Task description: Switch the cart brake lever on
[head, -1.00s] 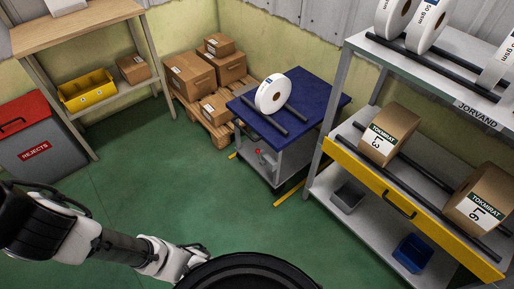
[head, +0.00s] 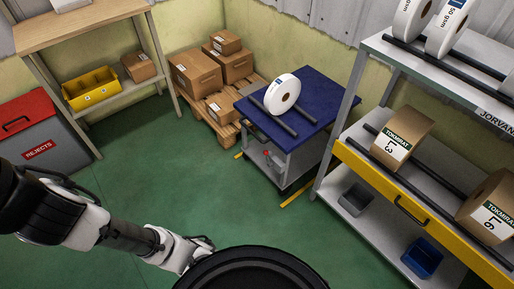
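The cart (head: 300,112) has a blue top and grey sides and stands in the middle back, between the pallet and the shelf rack. A white roll (head: 282,94) rests on two dark bars on its top. A small lever with a red end (head: 267,153) shows on the cart's near left side; it is too small to tell its setting. My arm reaches in from the left. My gripper (head: 205,243) is low in the front middle, well apart from the cart, partly hidden behind a dark round part of my body. I cannot tell whether its fingers are open.
Green floor (head: 215,190) is clear between my gripper and the cart. A shelf rack (head: 345,165) with rolls and a yellow drawer front stands at right. A pallet (head: 222,128) with boxes (head: 195,75) is left of the cart. A rejects bin (head: 38,135) stands at left.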

